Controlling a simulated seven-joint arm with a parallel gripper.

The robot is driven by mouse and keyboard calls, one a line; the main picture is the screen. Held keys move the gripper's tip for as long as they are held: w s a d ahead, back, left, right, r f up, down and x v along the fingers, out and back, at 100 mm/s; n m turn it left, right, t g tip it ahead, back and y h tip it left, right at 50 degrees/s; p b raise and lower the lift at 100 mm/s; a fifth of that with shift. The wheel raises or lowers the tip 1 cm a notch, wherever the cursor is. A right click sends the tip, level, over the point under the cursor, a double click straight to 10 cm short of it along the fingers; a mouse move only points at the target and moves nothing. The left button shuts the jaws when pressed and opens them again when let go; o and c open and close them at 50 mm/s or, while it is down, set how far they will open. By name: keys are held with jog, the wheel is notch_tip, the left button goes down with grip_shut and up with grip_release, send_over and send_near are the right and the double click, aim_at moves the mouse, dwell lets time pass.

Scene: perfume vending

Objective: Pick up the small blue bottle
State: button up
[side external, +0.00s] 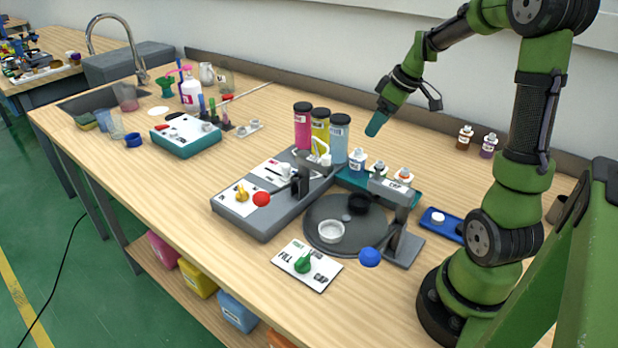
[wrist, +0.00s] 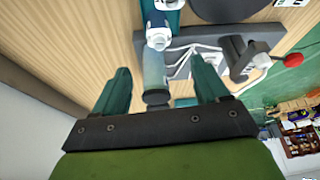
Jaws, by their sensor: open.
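I cannot tell which one the task names. A small pale blue and white bottle (wrist: 158,38) shows ahead of my fingers in the wrist view. My gripper (side external: 376,124) is in the air above and behind the row, apart from the bottles. In the wrist view my gripper (wrist: 162,85) is open, its teal fingers apart.
Tall magenta (side external: 303,128), yellow (side external: 320,130) and blue (side external: 339,135) dark-capped cylinders stand left of the small bottles. A grey machine (side external: 257,221) with a red knob (side external: 261,199) and a round dark plate (side external: 318,212) are in front. Brown (side external: 465,138) and purple (side external: 488,147) bottles stand behind.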

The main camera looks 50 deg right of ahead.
aim_at(356, 154)
jog(key=x, duration=1.3)
jog(key=shift+w+f, duration=0.15)
jog(key=shift+f, duration=0.15)
jog(key=c, duration=1.1)
jog(key=shift+o, duration=0.2)
jog(key=shift+r, duration=0.1)
